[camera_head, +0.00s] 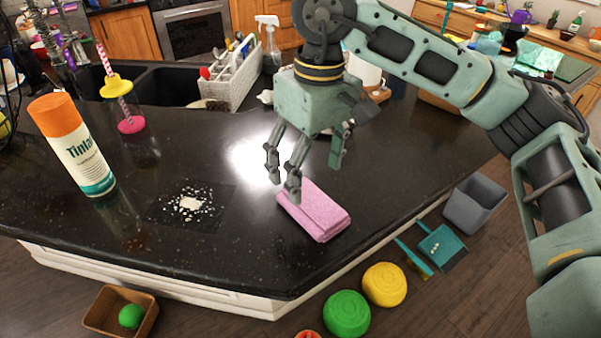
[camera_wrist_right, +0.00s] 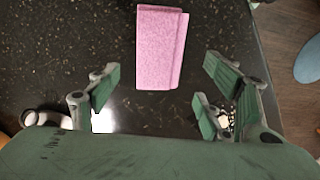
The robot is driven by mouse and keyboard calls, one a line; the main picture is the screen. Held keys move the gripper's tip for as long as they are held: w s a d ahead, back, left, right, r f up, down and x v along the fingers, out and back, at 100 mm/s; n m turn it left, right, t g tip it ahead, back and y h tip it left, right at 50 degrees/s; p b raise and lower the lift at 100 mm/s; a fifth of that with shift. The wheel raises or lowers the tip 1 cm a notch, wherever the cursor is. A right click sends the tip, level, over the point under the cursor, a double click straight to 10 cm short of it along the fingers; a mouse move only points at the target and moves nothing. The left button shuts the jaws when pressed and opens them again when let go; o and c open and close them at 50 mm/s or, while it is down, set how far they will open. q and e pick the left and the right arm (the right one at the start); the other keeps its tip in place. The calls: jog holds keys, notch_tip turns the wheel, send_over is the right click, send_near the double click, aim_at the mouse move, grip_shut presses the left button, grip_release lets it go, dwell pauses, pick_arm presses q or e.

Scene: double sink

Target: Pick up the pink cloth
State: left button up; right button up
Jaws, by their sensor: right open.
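The pink cloth (camera_head: 318,212) lies folded into a block on the dark countertop, near its front right edge. It also shows in the right wrist view (camera_wrist_right: 160,47), at the top middle, ahead of the fingers. My right gripper (camera_head: 300,172) is above the counter, just behind and above the cloth in the head view. It points down with its fingers spread and nothing between them. In the right wrist view my right gripper (camera_wrist_right: 160,95) is open, with the cloth's near end about level with the fingertips. My left gripper is not in view.
A spray can with an orange cap (camera_head: 72,146) stands at the left. White crumbs (camera_head: 190,205) lie on the counter left of the cloth. Counter around the cloth is clear.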

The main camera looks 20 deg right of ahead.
aim_at(315, 204)
jog(key=shift+d+r+h, duration=0.2)
jog(key=shift+d+h, duration=0.1)
jog(key=shift+d, duration=0.15)
jog(key=f+p, duration=0.1)
jog(key=s+f+p, duration=0.1)
jog(key=f, duration=0.1)
jog(key=shift+s, duration=0.1)
notch_tip(315, 204, down, 3)
jog(key=shift+a+r+p, duration=0.1)
jog(key=shift+a+p, duration=0.05)
jog(key=shift+p, duration=0.45)
jog(key=shift+f, duration=0.7)
jog(key=c, duration=1.1)
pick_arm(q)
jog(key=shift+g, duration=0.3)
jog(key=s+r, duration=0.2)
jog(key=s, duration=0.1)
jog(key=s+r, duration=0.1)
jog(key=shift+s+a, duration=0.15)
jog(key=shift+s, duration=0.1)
pick_arm(e)
jog(key=shift+c, duration=0.2)
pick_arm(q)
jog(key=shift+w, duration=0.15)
pick_arm(e)
jog(key=shift+r, duration=0.1)
